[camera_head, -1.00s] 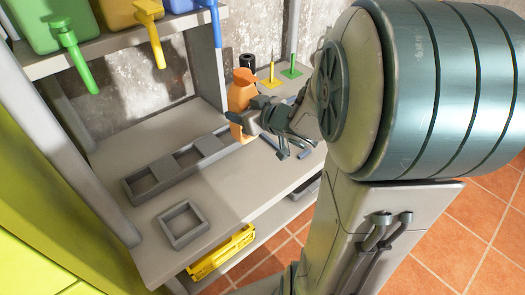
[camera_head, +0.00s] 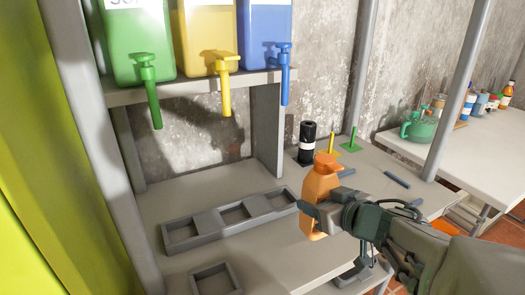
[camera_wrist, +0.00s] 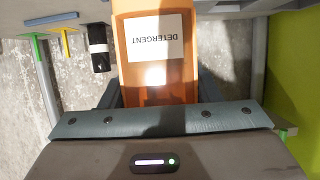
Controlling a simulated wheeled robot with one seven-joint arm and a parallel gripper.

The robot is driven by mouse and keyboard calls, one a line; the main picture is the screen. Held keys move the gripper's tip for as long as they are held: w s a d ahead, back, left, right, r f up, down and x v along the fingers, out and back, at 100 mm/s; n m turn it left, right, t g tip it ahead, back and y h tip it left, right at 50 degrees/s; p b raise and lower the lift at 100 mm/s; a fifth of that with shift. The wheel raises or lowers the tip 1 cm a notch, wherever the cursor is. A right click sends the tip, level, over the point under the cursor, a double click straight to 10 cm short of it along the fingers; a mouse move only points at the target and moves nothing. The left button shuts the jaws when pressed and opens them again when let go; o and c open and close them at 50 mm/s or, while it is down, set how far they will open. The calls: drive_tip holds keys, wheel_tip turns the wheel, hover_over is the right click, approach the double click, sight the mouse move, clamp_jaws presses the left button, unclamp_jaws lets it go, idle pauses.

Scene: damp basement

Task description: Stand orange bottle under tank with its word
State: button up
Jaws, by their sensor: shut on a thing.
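My gripper (camera_head: 318,212) is shut on the orange bottle (camera_head: 321,182) and holds it upright at the right of the workbench. In the wrist view the orange bottle (camera_wrist: 156,60) shows a white label reading DETERGENT, upside down. Green (camera_head: 135,45), yellow (camera_head: 206,35) and blue (camera_head: 264,32) tanks stand on the shelf, each with a tap pointing down. The green tank's label is cut off by the top edge, with only the lower part of a few letters showing. The yellow tank's label is barely in view, and no word shows on the blue one.
A grey tray with three compartments (camera_head: 193,231) lies on the bench below the taps. A square grey tray (camera_head: 215,281) is in front. A black bottle (camera_head: 307,143) stands behind the orange bottle. A shelf post (camera_head: 268,130) rises right of the tray. A second table (camera_head: 470,135) holds several bottles.

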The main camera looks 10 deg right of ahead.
drive_tip(key=shift+w+r+b+x, duration=0.1)
drive_tip(key=shift+r+b+x, duration=0.35)
drive_tip(key=shift+x, duration=2.3)
drive_tip(key=shift+w+r+b+x, duration=0.15)
drive_tip(key=shift+b+x, duration=0.5)
drive_tip(key=shift+x, duration=2.15)
drive_tip(key=shift+w+r+b+x, duration=0.1)
drive_tip(key=shift+r+b+x, duration=0.35)
drive_tip(key=shift+x, duration=2.3)
drive_tip(key=shift+a+f, duration=0.1)
drive_tip(key=shift+f, duration=0.05)
drive_tip(key=o, duration=1.2)
drive_tip(key=shift+o, duration=0.2)
